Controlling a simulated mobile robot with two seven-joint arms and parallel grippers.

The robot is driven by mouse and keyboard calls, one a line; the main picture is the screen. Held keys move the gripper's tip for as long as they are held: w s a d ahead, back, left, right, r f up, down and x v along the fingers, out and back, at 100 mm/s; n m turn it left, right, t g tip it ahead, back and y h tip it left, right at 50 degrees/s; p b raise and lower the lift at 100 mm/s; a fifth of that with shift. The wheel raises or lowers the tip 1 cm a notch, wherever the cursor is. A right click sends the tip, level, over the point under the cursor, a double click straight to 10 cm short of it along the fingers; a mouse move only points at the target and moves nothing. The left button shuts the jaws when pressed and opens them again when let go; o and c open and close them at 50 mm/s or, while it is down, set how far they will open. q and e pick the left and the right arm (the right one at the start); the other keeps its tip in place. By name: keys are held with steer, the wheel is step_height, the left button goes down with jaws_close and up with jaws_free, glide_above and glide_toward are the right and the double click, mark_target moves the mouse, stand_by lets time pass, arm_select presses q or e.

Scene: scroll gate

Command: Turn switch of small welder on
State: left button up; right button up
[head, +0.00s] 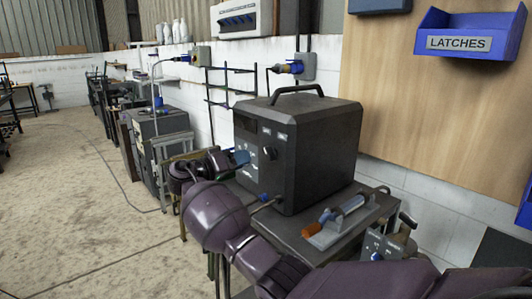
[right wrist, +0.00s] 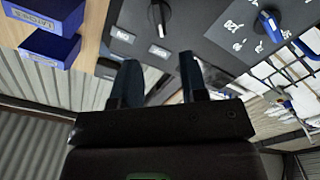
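The small welder (head: 315,135) is a dark grey box with a top handle, standing on a table. Its front panel faces left and carries a black knob (head: 270,153) and white markings. In the right wrist view, which is upside down, the black knob (right wrist: 160,15) and a blue switch knob (right wrist: 270,25) with white marks around it show on the panel. My right gripper (head: 240,158) is in front of the panel's left part. In the right wrist view its two dark fingers (right wrist: 158,78) stand apart with nothing between them. The blue knob lies beyond and right of them. My left gripper is not visible.
A clamp-like tool with an orange tip (head: 335,218) lies on the table (head: 370,215) right of the welder. A cable plug (head: 263,200) is low on the welder's front. A blue LATCHES bin (head: 465,42) hangs on the board. Open floor (head: 80,190) lies left.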

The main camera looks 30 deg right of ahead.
mark_target(266, 152)
steer(key=d, duration=0.6)
steer(key=d+p, duration=0.1)
steer(key=d, duration=0.2)
steer(key=shift+w+d, duration=0.3)
steer(key=shift+w, duration=0.1)
jaws_close()
